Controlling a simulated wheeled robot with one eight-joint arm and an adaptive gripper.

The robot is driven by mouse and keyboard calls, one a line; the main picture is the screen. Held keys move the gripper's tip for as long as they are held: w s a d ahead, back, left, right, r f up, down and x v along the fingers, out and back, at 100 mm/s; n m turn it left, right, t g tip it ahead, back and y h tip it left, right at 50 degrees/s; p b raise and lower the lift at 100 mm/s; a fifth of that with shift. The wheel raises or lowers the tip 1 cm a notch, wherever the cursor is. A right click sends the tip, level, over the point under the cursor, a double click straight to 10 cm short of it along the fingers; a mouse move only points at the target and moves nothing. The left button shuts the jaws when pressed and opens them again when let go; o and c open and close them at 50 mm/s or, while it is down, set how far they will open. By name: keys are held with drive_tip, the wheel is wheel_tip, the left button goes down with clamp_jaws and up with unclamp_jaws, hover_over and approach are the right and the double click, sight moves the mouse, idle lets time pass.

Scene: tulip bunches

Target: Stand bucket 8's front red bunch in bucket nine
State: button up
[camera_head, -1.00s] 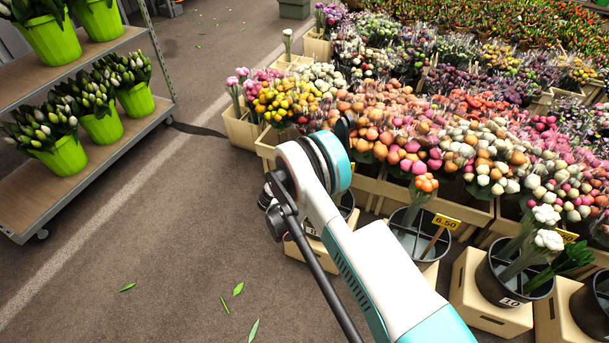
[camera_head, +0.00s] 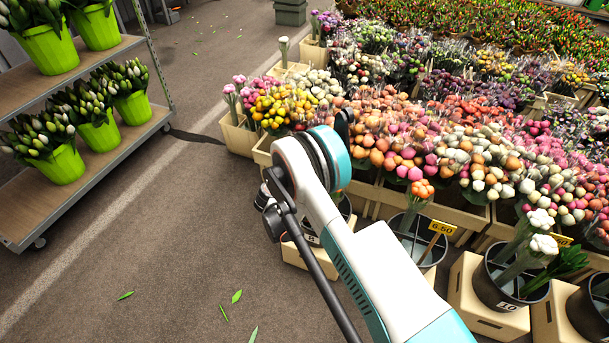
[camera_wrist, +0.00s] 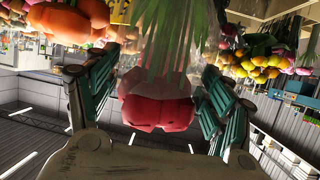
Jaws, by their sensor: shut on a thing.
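My gripper (camera_wrist: 156,88) is shut on a red bunch (camera_wrist: 158,112), whose red-pink heads show between the two green-padded fingers in the wrist view. In the head view my arm hides the bunch and most of the gripper. A dark bucket (camera_head: 400,222) with a yellow 6.50 sign and an orange bunch (camera_head: 422,188) stands right of my arm; its number is not readable. Another dark bucket (camera_head: 345,208) is mostly hidden behind my arm, number not readable. I cannot tell which of these is eight or nine.
Bucket 10 (camera_head: 507,303) with white bunches stands on a cream crate (camera_head: 478,318) at right. Dense flower crates fill the back. A shelf trolley (camera_head: 95,165) with green pots is at left. Floor (camera_head: 150,250) between is clear except for loose leaves.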

wheel_tip(320, 180, up, 16)
drive_tip(key=p, duration=0.5)
drive_tip(key=shift+r+p, duration=0.15)
drive_tip(key=shift+p, duration=0.2)
idle(0.5)
